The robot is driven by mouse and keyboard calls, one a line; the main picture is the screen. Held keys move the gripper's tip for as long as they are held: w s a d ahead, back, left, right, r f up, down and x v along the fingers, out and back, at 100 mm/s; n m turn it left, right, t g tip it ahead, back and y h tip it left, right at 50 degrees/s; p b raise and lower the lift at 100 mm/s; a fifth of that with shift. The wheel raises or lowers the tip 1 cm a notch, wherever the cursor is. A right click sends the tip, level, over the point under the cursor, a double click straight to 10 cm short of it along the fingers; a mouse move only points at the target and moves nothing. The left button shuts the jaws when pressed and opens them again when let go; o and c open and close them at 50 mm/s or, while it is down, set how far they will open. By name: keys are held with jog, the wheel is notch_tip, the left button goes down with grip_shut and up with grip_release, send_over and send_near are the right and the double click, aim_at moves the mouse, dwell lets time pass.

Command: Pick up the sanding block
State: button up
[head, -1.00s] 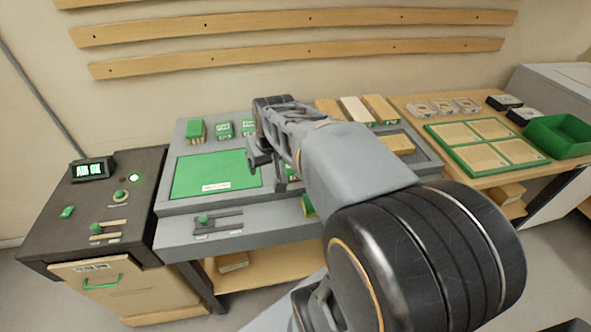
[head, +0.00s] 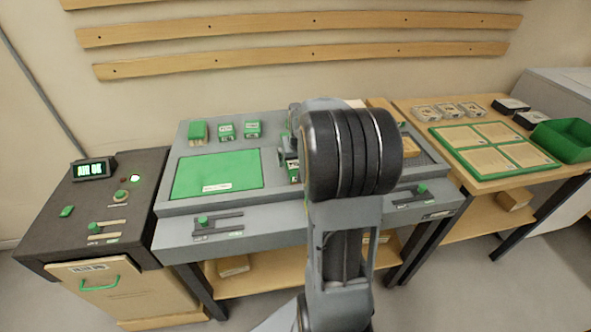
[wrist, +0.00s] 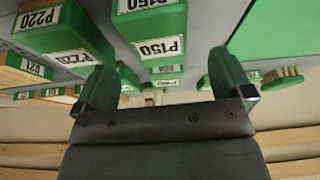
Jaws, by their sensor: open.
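Several green sanding blocks with white grit labels show upside down in the wrist view. One marked P150 (wrist: 155,28) lies near the middle, and one marked P220 (wrist: 70,32) lies to its left. I cannot tell which one is the task's block. My gripper (wrist: 165,86) is open, its two green fingertips apart with nothing held between them. The P150 block lies ahead of the gap, apart from the fingers. In the head view the gripper is mostly hidden behind my arm, and a green block (head: 292,167) shows just left of the arm.
A green mat (head: 217,172) lies left on the grey bench. A green brush (head: 197,131) and small labelled green boxes (head: 227,131) stand behind it. A dark cabinet (head: 100,205) is at left. A wooden table with a green-framed board (head: 495,147) and green bin (head: 563,141) is at right.

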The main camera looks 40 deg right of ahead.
aim_at(296, 164)
jog(key=x, duration=0.5)
jog(key=shift+f, duration=0.25)
dwell(0.7)
jog(key=shift+c, duration=0.3)
jog(key=c, duration=1)
